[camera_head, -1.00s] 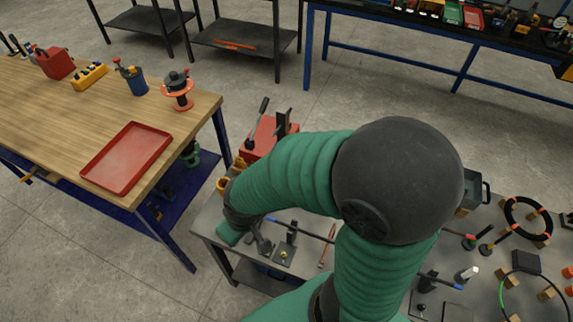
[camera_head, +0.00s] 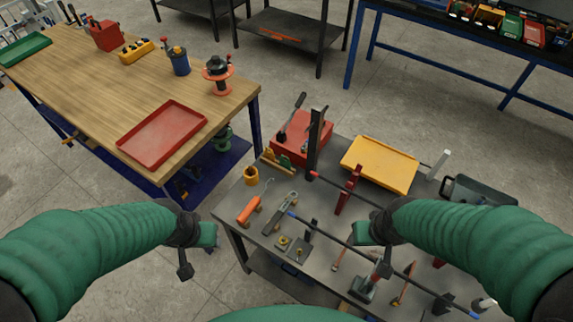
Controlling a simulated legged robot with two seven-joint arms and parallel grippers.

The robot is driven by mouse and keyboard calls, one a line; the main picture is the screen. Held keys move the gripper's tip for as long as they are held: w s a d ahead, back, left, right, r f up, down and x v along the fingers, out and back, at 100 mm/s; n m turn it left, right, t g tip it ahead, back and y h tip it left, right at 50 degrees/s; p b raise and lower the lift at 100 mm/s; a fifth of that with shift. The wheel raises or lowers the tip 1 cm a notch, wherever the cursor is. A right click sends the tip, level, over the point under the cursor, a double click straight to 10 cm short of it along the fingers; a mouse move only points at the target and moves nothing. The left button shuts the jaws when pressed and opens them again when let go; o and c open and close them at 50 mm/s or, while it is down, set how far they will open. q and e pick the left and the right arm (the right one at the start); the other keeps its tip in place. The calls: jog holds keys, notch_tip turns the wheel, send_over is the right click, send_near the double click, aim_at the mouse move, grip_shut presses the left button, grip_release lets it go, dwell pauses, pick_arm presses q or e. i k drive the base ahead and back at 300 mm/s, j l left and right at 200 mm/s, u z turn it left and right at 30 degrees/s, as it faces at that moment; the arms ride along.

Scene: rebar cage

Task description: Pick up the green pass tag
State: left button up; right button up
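I cannot single out a green pass tag with certainty. A small green flat item (camera_head: 511,27) stands beside a red one on the dark bench at the top right; it is too small to tell whether it is the tag. My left gripper (camera_head: 196,258) hangs over the floor, left of the grey table. My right gripper (camera_head: 375,254) is above the middle of the grey table. Neither visibly holds anything, and their finger gaps are not clear. Both are far from the green item.
The grey table (camera_head: 262,226) holds rods, clamps, a red toolbox (camera_head: 301,137) and a yellow tray (camera_head: 379,164). The wooden bench (camera_head: 95,95) at left carries a red tray (camera_head: 162,135) and a green tray (camera_head: 25,47). Open floor lies between the benches.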

aim_at(285, 164)
jog(key=i+j+u, duration=0.2)
jog(key=u, duration=0.3)
jog(key=i+j+u, duration=0.2)
jog(key=u, duration=0.3)
jog(key=j, duration=0.1)
